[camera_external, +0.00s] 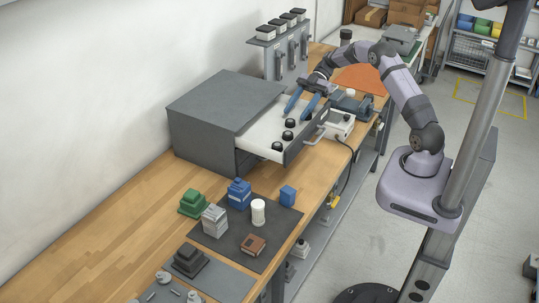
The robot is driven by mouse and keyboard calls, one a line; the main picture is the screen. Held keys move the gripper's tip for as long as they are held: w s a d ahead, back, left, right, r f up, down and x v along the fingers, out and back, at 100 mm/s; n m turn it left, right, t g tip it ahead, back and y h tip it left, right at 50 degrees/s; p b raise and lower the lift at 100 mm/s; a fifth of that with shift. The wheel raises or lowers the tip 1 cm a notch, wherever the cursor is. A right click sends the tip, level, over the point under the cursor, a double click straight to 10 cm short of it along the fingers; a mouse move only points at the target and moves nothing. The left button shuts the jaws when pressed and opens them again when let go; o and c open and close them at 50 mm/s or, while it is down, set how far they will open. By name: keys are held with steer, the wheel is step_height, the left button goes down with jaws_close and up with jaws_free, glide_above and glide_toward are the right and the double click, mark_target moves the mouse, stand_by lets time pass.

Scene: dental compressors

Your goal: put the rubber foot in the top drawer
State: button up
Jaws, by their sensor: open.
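The top drawer (262,136) of the grey cabinet (215,108) is pulled out and its pale inside shows. Black rubber feet lie in it: one near the back (290,123), one in the middle (287,135) and one towards the near end (277,146). My gripper (297,116) is open, with its two blue fingers pointing down over the far end of the drawer. The fingertips are close to the rearmost foot. I cannot tell whether they touch anything, and I see nothing held between them.
The drawer front and handle (319,133) stick out towards the bench edge. A white box (340,124) stands just beyond. The wood at the left is clear.

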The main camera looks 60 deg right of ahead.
steer(key=b+v, duration=0.2)
steer(key=v, duration=0.6)
steer(key=shift+s+d+r, duration=0.15)
steer(key=shift+d, duration=0.25)
